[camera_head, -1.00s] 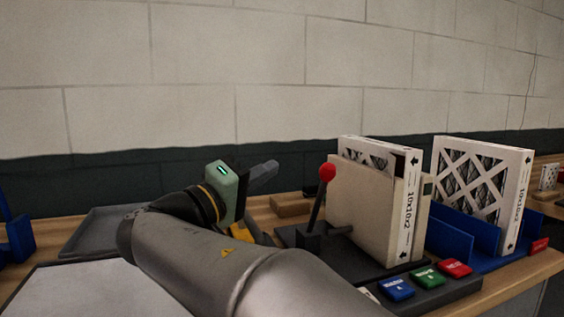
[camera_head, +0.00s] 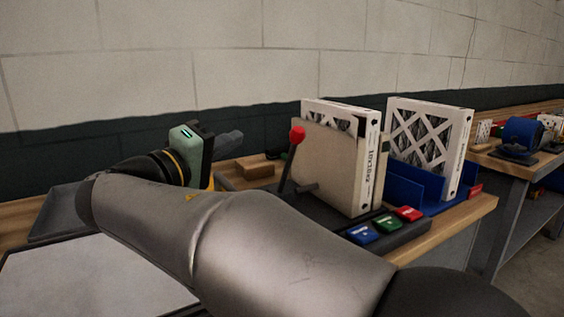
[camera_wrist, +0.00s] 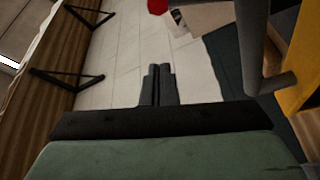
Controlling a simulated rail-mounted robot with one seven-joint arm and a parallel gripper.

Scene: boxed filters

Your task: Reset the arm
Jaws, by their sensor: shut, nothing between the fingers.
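My gripper shows in the wrist view (camera_wrist: 157,85) with its two dark fingers together and nothing between them. In the head view my gripper (camera_head: 230,140) is held above the bench, left of the red-knobbed lever (camera_head: 297,137), pointing right and away. My grey arm crosses the lower middle of the head view and hides part of the bench.
A boxed filter (camera_head: 370,160) stands in a beige fixture (camera_head: 325,165) beside the lever. Another boxed filter (camera_head: 428,140) stands in a blue holder (camera_head: 405,187). Blue, green and red buttons (camera_head: 386,223) sit in front. A grey tray (camera_head: 55,215) lies at left.

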